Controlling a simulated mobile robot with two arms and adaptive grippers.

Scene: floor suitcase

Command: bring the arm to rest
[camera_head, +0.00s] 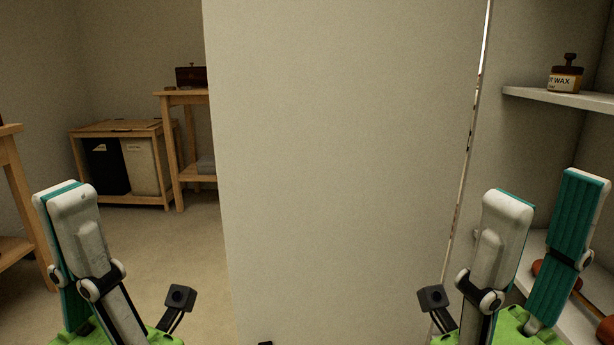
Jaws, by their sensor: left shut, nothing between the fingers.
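My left gripper (65,190) is in the lower left of the head view. Its white and teal fingers are together, pointing up, with nothing between them. My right gripper (547,187) is in the lower right. Its two fingers stand apart with a clear gap, and it is empty. Both grippers have green bases cut off by the bottom edge of the picture, and a small black camera sits beside each one.
A tall pale panel (345,150) fills the middle. At right, a white shelf (560,98) holds a brown wax jar (565,78); orange-red items lie on a lower shelf, partly behind my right gripper. At left are a wooden hamper (125,128), a wooden table (180,95) and open floor (170,240).

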